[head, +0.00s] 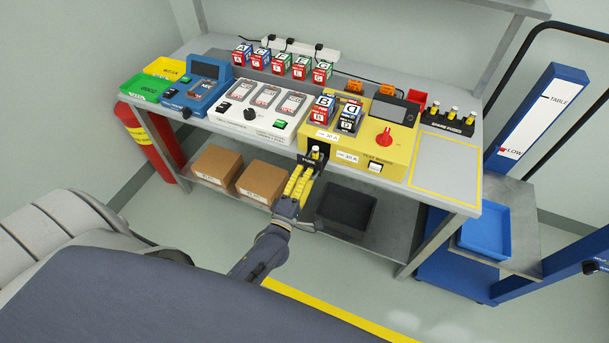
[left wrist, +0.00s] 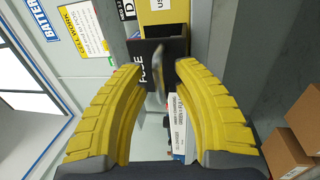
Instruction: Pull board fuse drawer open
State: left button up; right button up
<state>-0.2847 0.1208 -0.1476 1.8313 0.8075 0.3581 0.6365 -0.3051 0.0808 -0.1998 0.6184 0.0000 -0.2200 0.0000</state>
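The yellow test board (head: 372,140) stands on the bench in the head view. At its lower front is the black fuse drawer (head: 317,163), with a small light-topped fuse (head: 315,152) showing at it. The left wrist view shows the drawer front (left wrist: 172,48) with its FUSE label and a grey handle (left wrist: 158,68) sticking out. My left gripper (head: 302,173) is in front of the drawer, its yellow fingers apart. In the left wrist view the fingertips (left wrist: 161,72) lie either side of the handle, with gaps visible. How far out the drawer stands is hard to tell. My right gripper is out of view.
A white charger unit (head: 250,112) stands to the left. Spare fuses (head: 452,118) stand at the right. Cardboard boxes (head: 262,180) and a black bin (head: 347,208) occupy the lower shelf.

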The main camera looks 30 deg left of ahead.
pick_arm(q)
jog(key=s+f, duration=0.2)
jog(key=s, duration=0.9)
jog(key=shift+s+d, duration=0.35)
jog(key=shift+s, duration=0.05)
dwell(0.3)
jog(key=s+d+f+m+g+h, duration=0.1)
jog(key=s+f+m+g, duration=0.3)
jog(key=f, duration=0.7)
jog(key=s+d+f+m+g+h, duration=0.1)
jog(key=s+f+m+g, duration=0.15)
jog(key=f+m, duration=0.6)
jog(key=s+f+m+g+h, duration=0.1)
jog(key=s+f+m+g, duration=0.3)
jog(key=f, duration=0.9)
jog(key=s+a+f+m+g+y, duration=0.1)
jog(key=s+a+f+m+g, duration=0.1)
jog(key=s+f, duration=0.8)
jog(key=s+a+f+m+g+y, duration=0.1)
jog(key=s+f+m+g, duration=0.3)
jog(key=s+f, duration=0.7)
jog(key=shift+s+a+g, duration=0.55)
jog(key=shift+s+g, duration=0.5)
jog(key=shift+s, duration=0.7)
